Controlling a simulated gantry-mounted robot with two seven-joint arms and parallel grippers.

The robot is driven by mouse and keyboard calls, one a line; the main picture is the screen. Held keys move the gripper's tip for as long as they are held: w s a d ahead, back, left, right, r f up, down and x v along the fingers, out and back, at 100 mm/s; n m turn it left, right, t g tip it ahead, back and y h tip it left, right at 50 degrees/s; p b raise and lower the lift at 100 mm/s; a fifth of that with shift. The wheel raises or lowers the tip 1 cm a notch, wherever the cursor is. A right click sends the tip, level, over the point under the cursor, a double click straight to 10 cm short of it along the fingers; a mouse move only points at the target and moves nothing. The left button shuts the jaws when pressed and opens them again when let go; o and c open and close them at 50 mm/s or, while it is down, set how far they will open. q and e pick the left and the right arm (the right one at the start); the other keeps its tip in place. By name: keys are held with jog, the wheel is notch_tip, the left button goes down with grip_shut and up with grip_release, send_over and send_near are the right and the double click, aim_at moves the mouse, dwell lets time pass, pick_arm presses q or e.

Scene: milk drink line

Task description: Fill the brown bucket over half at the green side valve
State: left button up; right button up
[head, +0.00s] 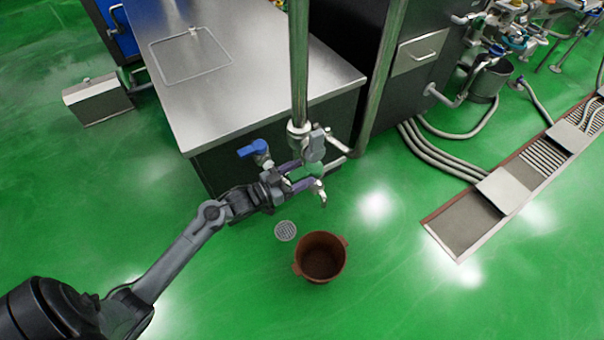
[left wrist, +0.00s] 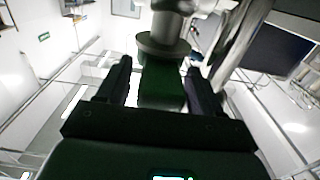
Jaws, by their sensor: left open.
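The brown bucket (head: 320,258) stands upright on the green floor, its opening facing up. I see no liquid in it. The green side valve (head: 316,169) is on the pipe above and behind the bucket, with a metal spout (head: 320,194) pointing down. My left gripper (head: 306,172) is open, its two fingers either side of the valve's green handle. In the left wrist view the green handle (left wrist: 162,88) shows between the fingers of the gripper (left wrist: 158,68); I cannot tell whether they touch it. My right gripper is not in view.
A blue-handled valve (head: 252,148) sits just left of the gripper, by the steel counter (head: 235,80). A vertical pipe (head: 298,60) rises behind the green valve. A round floor drain (head: 285,231) lies left of the bucket. Open floor surrounds the bucket's front.

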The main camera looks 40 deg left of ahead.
pick_arm(q)
jog(key=shift+w+d, duration=0.2)
jog(key=shift+w, duration=0.3)
